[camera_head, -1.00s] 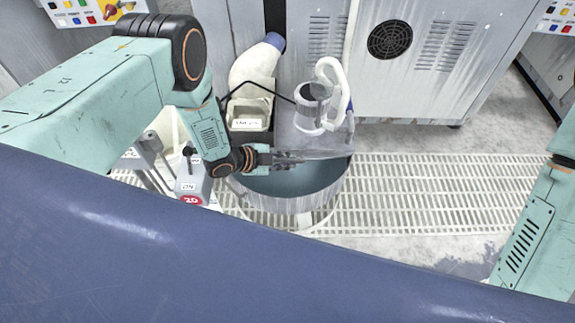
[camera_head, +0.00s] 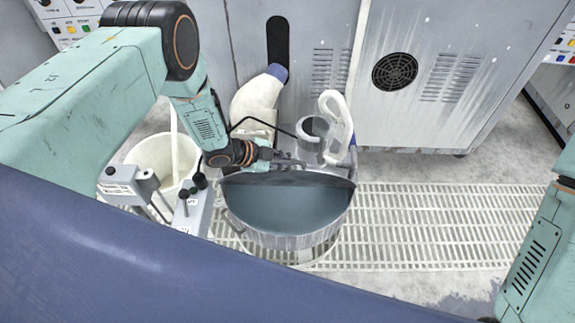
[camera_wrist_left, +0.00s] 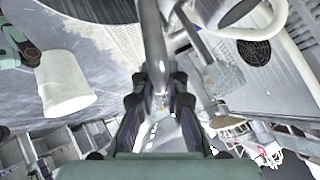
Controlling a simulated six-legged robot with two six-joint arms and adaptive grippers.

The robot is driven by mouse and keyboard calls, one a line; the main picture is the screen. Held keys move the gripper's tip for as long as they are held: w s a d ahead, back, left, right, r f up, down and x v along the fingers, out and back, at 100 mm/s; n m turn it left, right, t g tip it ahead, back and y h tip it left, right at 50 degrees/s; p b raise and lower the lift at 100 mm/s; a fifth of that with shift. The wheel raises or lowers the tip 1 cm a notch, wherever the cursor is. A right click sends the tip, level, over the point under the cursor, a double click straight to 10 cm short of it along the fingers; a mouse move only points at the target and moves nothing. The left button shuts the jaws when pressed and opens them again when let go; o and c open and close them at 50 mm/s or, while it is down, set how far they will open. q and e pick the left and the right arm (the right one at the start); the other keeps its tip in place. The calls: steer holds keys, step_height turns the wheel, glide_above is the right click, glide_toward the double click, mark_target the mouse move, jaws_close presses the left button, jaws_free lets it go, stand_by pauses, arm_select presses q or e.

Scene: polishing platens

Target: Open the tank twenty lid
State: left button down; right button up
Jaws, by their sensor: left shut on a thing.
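The round metal tank (camera_head: 290,239) stands low in the middle of the head view, with its mouth largely uncovered and a blue-grey inside showing. Its lid (camera_head: 287,179) is raised at the back of the mouth, its dark underside seen at a slant. My left gripper (camera_head: 288,161) is at the lid's far side, shut on what looks like the lid's handle. In the left wrist view, a grey bar (camera_wrist_left: 153,38) runs between the fingers of the left gripper (camera_wrist_left: 159,84). The exact contact is hard to make out. My right arm shows at the right edge; its gripper is out of view.
A white jug-like vessel (camera_head: 333,125) and a pale elbow pipe (camera_head: 258,95) stand close behind the lid. A white bucket (camera_head: 160,158) and grey control boxes (camera_head: 192,210) are at the tank's left. Grating (camera_head: 430,225) lies open at right. A metal cabinet (camera_head: 450,30) stands behind.

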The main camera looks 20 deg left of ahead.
arm_select(q)
steer(key=shift+w+a+r, duration=0.1)
steer(key=shift+w+r, duration=0.05)
steer(key=shift+w, duration=0.3)
steer(key=c, duration=1.4)
jaws_free()
steer(key=shift+o, duration=0.2)
steer(key=v, duration=1.2)
